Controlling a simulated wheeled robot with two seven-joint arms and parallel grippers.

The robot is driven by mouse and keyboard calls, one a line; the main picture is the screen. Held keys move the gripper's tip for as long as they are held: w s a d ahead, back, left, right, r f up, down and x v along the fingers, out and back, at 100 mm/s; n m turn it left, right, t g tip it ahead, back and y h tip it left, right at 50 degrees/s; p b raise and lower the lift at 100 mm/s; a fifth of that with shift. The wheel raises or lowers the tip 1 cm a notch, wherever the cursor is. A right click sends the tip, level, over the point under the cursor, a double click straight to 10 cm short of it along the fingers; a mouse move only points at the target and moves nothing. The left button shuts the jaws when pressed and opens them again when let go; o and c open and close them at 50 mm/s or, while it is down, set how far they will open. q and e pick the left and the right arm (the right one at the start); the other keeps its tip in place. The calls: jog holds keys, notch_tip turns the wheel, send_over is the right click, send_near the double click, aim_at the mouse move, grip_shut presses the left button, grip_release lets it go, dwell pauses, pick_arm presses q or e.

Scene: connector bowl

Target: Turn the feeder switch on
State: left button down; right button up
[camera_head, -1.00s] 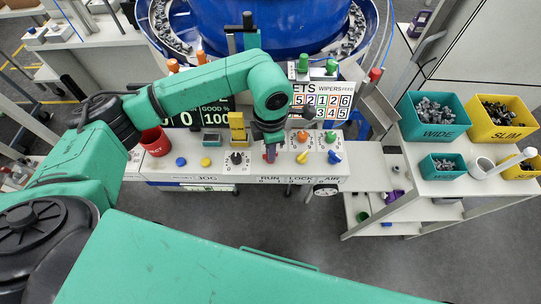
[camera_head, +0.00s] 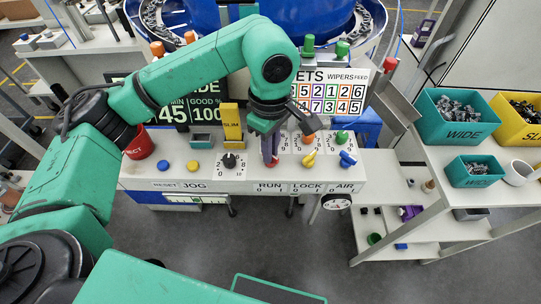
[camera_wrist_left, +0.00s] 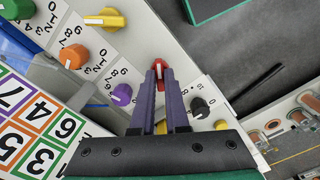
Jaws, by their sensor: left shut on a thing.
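The row of switches on the white console (camera_head: 140,172) has labels RUN, LOCK and AIR. The red switch (camera_head: 270,164) stands above the RUN label; in the left wrist view it shows as a red knob (camera_wrist_left: 158,70). My left gripper (camera_head: 270,147) comes down over it from above. In the left wrist view its purple fingers (camera_wrist_left: 159,80) are shut on the red switch's handle. The fingers hide part of the switch, so its exact angle is hard to read. None of these labels reads "feeder". My right gripper is not in view.
A yellow lever (camera_head: 309,159) and a blue lever (camera_head: 347,159) stand right of the red switch. A black dial (camera_head: 229,160) and an upright yellow block (camera_head: 232,122) are to its left. A red cup (camera_head: 139,145) sits farther left. Teal bins (camera_head: 455,130) stand at right.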

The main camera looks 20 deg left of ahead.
pick_arm(q)
jog(key=shift+r+m+b, duration=0.1)
jog(key=shift+m+b, duration=0.5)
jog(key=shift+m, duration=0.3)
jog(key=c, duration=0.9)
grip_release()
notch_tip(320, 180, up, 15)
jog(key=shift+f+p, duration=0.2)
jog(key=shift+p, duration=0.9)
